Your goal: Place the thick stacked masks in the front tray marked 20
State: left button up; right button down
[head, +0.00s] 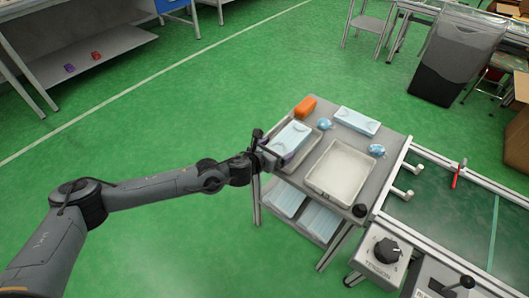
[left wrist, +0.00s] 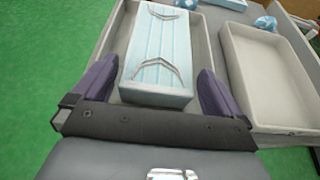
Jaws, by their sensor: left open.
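A thick stack of light blue masks (head: 290,138) lies in the left tray (head: 305,151) on a grey cart. In the left wrist view the stack (left wrist: 160,50) shows pleats and ear loops on top, inside the grey tray wall (left wrist: 204,45). My left gripper (head: 270,153) is at the tray's near left side. In the left wrist view its purple fingers (left wrist: 157,92) are open, one on each side of the stack's near end. I cannot tell whether they touch it. A second, empty tray (head: 340,170) stands to the right. No number 20 is readable. My right gripper is out of view.
Another blue stack (head: 357,121), an orange block (head: 305,107) and two crumpled blue items (head: 324,123) (head: 377,150) sit on the cart top. More blue stacks (head: 321,220) are on the lower shelf. A conveyor (head: 455,200) adjoins at right. Green floor at left is clear.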

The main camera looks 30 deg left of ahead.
pick_arm(q)
jog(key=p+v, duration=0.2)
jog(key=v, duration=0.5)
jog(key=s+d+f+n+g, duration=0.3)
jog(key=s+d+f+n, duration=0.1)
jog(key=s+d+n, duration=1.1)
jog(key=s+a+f+n+g+y, duration=0.1)
jog(key=s+a+f+n+g, duration=0.2)
jog(key=s+a+n, duration=0.4)
jog(key=s+a+f+n+g+y, duration=0.1)
jog(key=s+a+f+n+g, duration=0.2)
jog(key=s+n, duration=0.9)
jog(key=a+n, duration=0.2)
jog(key=a, duration=0.1)
jog(key=shift+s+a+g+y, duration=0.25)
jog(key=shift+a+g+y, duration=0.05)
jog(key=shift+a+g, duration=0.1)
jog(key=shift+r, duration=0.1)
notch_tip(320, 180, up, 59)
jog(key=p, duration=5.9)
jog(key=shift+r+p, duration=0.2)
jog(key=shift+p, duration=0.2)
